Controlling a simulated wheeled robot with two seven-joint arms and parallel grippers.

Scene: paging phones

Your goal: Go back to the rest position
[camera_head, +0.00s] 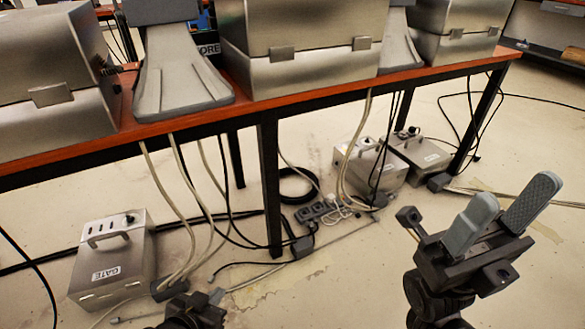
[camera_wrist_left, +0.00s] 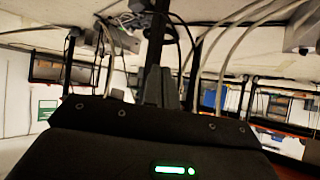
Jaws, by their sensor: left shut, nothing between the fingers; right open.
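My right gripper (camera_head: 515,195) is at the right of the head view. Its two grey fingers are apart and it holds nothing, above the pale floor and clear of the table. My left gripper (camera_head: 207,298) is only partly in view at the bottom edge, left of centre, low in front of the table. Its fingers (camera_wrist_left: 162,88) show in the middle of the left wrist view, shut with nothing between them. Most of the left arm is out of the head view.
A long table with an orange-brown top (camera_head: 290,108) crosses the head view, carrying metal boxes (camera_head: 300,80) and grey stands (camera_head: 180,80). A metal case labelled GATE (camera_head: 110,265), other cases (camera_head: 375,165), cables and a power strip (camera_head: 318,212) lie on the floor. Open floor surrounds the right gripper.

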